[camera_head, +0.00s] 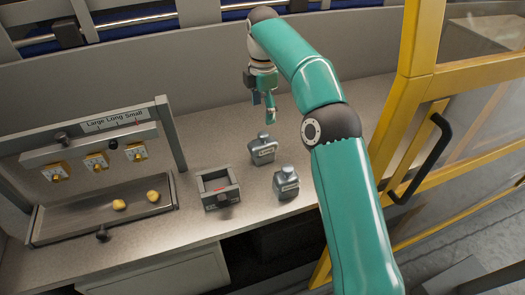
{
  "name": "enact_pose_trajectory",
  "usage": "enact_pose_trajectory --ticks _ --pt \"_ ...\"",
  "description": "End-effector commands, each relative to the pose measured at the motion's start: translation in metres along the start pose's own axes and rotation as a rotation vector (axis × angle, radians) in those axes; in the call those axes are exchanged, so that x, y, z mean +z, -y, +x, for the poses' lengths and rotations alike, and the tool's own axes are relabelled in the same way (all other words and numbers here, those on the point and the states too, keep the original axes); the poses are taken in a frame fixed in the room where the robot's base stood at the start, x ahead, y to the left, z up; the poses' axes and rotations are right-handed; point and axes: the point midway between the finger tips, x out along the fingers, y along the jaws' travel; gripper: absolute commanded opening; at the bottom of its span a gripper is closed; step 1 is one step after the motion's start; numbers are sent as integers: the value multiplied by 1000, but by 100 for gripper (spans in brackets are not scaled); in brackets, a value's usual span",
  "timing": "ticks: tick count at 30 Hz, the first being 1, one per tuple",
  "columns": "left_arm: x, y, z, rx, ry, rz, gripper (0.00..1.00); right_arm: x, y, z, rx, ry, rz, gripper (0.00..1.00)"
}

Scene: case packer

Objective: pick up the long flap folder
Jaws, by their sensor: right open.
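A rack at the left has a sign (113,120) reading "Large Long Small". Three yellow-faced pieces hang below it; the middle one (96,161) is roughly under the word "Long". Two grey blocks with necks and small labels stand on the counter, one farther back (263,151) and one nearer (286,184). I cannot tell for sure which thing is the long flap folder. My right gripper (263,105) is open and empty, pointing down behind the farther grey block, apart from it. My left gripper is out of view.
A small open grey box (217,188) stands left of the grey blocks. A shallow tray (70,222) under the rack holds two yellow pieces (136,200). A yellow-framed door (408,120) with a black handle borders the right. The counter behind the box is clear.

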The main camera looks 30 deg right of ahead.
Motion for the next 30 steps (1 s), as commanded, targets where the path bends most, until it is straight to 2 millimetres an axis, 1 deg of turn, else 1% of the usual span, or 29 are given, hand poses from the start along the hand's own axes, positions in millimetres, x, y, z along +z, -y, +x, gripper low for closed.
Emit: enact_pose_trajectory --ticks 1,3,9,12,20,27,30 --pt "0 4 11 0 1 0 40 0 1 18 -4 0 0 83" --pt "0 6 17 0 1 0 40 0 1 34 -5 0 -1 83" --pt "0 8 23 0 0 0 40 1 1 69 -4 -1 1 83" --pt "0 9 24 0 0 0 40 1 0 81 -3 -2 1 83" --pt "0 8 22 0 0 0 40 3 -1 96 -3 -2 2 83" --pt "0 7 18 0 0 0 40 8 -3 129 -4 -3 2 83" --pt "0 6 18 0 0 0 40 8 -3 137 -2 -3 3 83"
